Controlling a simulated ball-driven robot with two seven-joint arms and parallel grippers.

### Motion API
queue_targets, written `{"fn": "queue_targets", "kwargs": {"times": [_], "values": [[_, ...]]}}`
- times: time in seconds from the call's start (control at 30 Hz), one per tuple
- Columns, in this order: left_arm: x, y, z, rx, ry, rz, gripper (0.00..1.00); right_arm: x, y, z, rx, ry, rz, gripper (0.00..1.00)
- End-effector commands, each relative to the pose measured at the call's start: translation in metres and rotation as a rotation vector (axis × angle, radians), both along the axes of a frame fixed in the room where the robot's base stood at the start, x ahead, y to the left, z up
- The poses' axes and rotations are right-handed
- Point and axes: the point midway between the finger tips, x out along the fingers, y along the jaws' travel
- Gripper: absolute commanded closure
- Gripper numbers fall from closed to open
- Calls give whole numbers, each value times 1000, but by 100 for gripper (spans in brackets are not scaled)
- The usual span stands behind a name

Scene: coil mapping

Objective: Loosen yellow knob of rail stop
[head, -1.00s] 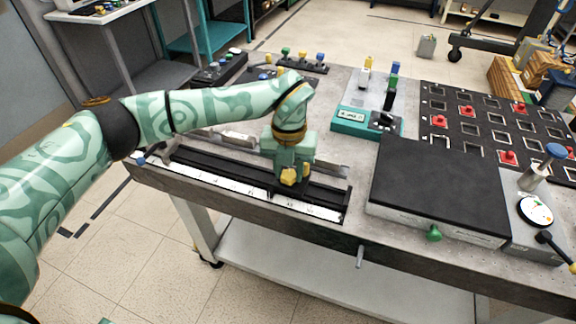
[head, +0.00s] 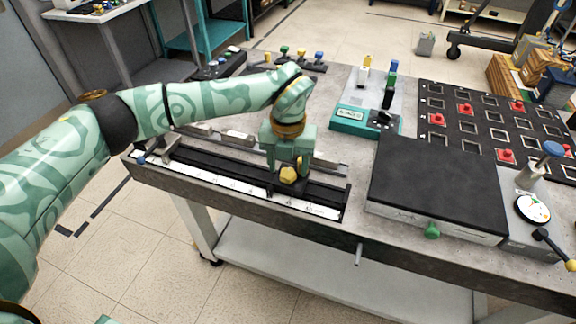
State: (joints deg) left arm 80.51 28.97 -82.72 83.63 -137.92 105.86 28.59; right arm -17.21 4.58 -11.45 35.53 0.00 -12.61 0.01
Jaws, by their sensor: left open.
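The yellow knob (head: 288,174) sits on the dark rail stop, near the right part of a black rail with a white scale strip (head: 230,187) along the front left of the bench. My left gripper (head: 290,168) points down over the stop from behind. Its green fingers are open around or right beside the knob; whether they touch it I cannot tell. The fingers hide much of the stop's body. My right gripper is not in view.
A black-topped box (head: 440,185) with a green knob stands to the right of the rail. Behind are a teal device (head: 365,121) and a black slotted board (head: 495,120) with red pieces. The bench's front edge lies close to the rail.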

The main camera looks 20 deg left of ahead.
Motion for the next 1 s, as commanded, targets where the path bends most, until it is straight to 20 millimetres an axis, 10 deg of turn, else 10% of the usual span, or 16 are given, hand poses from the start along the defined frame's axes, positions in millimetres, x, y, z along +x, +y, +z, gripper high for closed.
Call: {"fn": "queue_targets", "kwargs": {"times": [0.5, 1.0], "values": [[1, 0, 131, 1, -5, 1, 45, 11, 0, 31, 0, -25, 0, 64], [0, 0, 149, 0, -1, 1, 45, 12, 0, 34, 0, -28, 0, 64]]}}
